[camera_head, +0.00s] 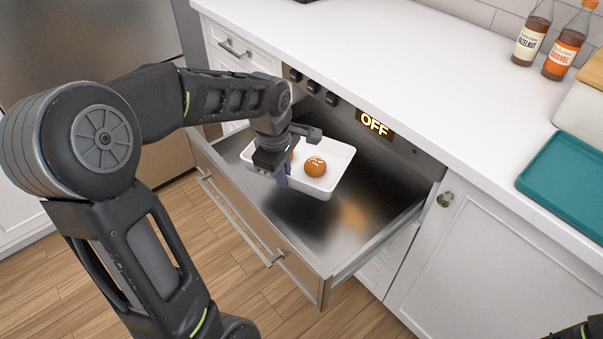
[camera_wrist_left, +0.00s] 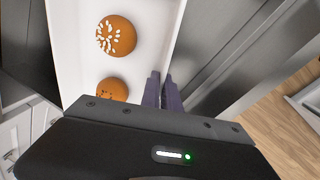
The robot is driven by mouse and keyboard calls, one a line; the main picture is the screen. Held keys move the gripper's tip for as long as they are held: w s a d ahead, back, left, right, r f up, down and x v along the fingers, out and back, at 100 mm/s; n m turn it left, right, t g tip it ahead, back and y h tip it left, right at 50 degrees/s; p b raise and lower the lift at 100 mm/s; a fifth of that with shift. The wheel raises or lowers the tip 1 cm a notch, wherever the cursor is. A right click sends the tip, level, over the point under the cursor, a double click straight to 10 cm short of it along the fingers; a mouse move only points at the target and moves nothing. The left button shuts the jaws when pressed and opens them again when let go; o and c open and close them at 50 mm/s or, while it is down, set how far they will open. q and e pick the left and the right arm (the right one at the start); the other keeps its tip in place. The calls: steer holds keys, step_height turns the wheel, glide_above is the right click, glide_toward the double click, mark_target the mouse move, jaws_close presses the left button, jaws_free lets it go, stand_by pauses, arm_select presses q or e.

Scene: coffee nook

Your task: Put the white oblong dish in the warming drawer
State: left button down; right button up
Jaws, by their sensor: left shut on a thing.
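The white oblong dish (camera_head: 338,155) holds two round orange-brown buns, one topped with white bits (camera_head: 315,166). The dish is inside or just above the open warming drawer (camera_head: 295,267); I cannot tell whether it touches the drawer floor. My left gripper (camera_head: 283,178) is shut on the dish's near long wall. In the left wrist view the closed fingers (camera_wrist_left: 164,92) grip the rim of the dish (camera_wrist_left: 72,50), with both buns beside them. Part of the dish is hidden behind the gripper. My right gripper does not show; only a bit of that arm is at the lower right corner.
The drawer's right half is bare metal. An "OFF" display (camera_head: 374,124) and dark knobs (camera_head: 312,87) line the panel above it. The white counter (camera_head: 400,70) bears syrup bottles (camera_head: 533,35) and a teal tray (camera_head: 570,170) at the right.

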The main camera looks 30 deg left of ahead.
arm_select(q)
step_height(320, 180, down, 5)
steer(key=shift+w+r, duration=0.1)
stand_by(0.3)
steer(key=shift+f+b, duration=0.5)
steer(key=shift+f, duration=1.45)
steer(key=c, duration=2.1)
jaws_free()
steer(key=shift+f, duration=0.25)
steer(key=o, duration=0.5)
steer(key=shift+r, duration=0.1)
steer(key=shift+r, duration=0.15)
